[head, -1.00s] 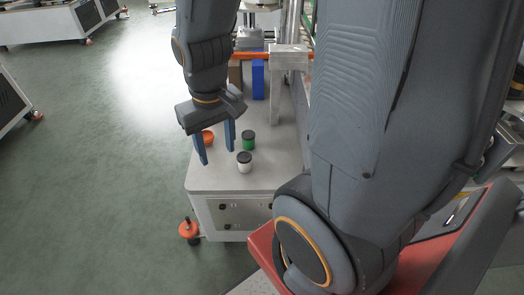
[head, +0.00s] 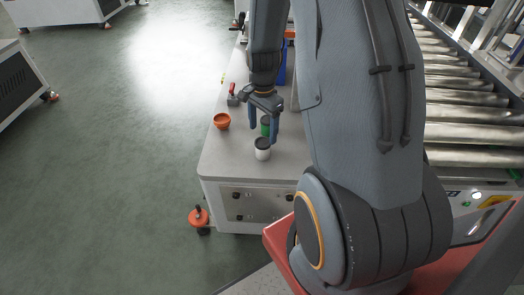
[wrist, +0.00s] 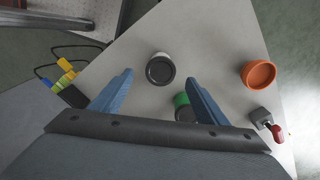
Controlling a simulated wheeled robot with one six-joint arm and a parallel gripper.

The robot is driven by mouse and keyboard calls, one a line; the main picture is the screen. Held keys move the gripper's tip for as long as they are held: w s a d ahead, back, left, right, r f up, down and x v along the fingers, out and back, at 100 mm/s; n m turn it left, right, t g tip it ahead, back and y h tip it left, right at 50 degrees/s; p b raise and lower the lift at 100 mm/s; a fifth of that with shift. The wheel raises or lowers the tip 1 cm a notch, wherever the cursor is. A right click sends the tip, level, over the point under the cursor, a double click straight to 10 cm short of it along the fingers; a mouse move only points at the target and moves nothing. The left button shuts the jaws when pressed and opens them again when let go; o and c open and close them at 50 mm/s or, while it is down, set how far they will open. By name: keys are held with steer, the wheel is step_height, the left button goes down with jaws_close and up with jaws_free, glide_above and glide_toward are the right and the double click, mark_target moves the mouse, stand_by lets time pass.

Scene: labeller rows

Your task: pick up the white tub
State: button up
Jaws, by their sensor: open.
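The white tub (head: 262,153) with a dark lid stands upright near the front of the grey bench top. In the wrist view the white tub (wrist: 160,70) shows from above, ahead of and between the fingertips. My gripper (head: 263,137) is open and empty, with its two blue fingers pointing down just behind the tub in the head view. In the wrist view my gripper (wrist: 158,78) has its fingers apart and not touching the tub. A green tub (head: 265,122) stands behind the white one, partly hidden by my gripper.
An orange bowl (head: 222,121) sits left of the tubs. A small grey and red item (head: 232,95) lies behind it. A blue block (head: 281,73) stands farther back. In the wrist view, yellow and black items with cables (wrist: 66,86) are at the left. The bench's front corner is clear.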

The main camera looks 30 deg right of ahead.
mark_target(263, 141)
steer(key=shift+w+f+p, duration=0.1)
steer(key=shift+f+p, duration=0.5)
steer(key=shift+f, duration=3.2)
steer(key=shift+d, duration=0.1)
steer(key=c, duration=1.3)
